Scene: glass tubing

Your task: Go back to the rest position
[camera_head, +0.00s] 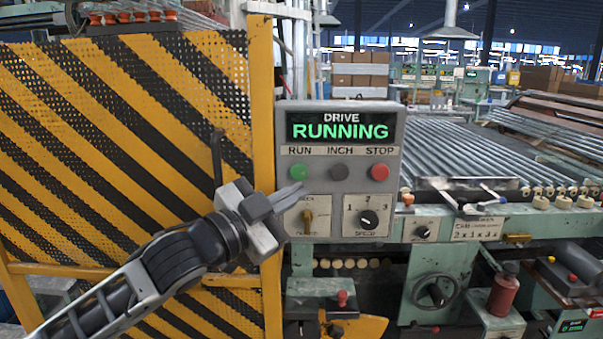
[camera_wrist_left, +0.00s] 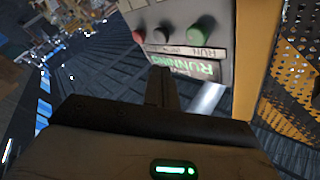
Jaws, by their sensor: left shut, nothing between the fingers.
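My left gripper (camera_head: 288,196) is shut and empty, in front of the lower left part of the grey control panel (camera_head: 340,105). Its fingertips are just below the green RUN button (camera_head: 299,172) and hide part of the plate with the yellow switch (camera_head: 308,217). I cannot tell whether they touch the panel. The display (camera_head: 341,127) reads "DRIVE RUNNING". The grey INCH button (camera_head: 338,171) and red STOP button (camera_head: 379,172) are clear of the gripper. In the left wrist view, the gripper (camera_wrist_left: 162,85) points at the panel, which appears upside down. My right gripper is not in view.
A yellow and black striped perforated guard (camera_head: 110,130) stands left of the panel, behind my left arm. A speed knob (camera_head: 368,219) sits on the panel's lower right. A green machine with a handwheel (camera_head: 436,291) and rows of glass tubes (camera_head: 460,155) lie to the right.

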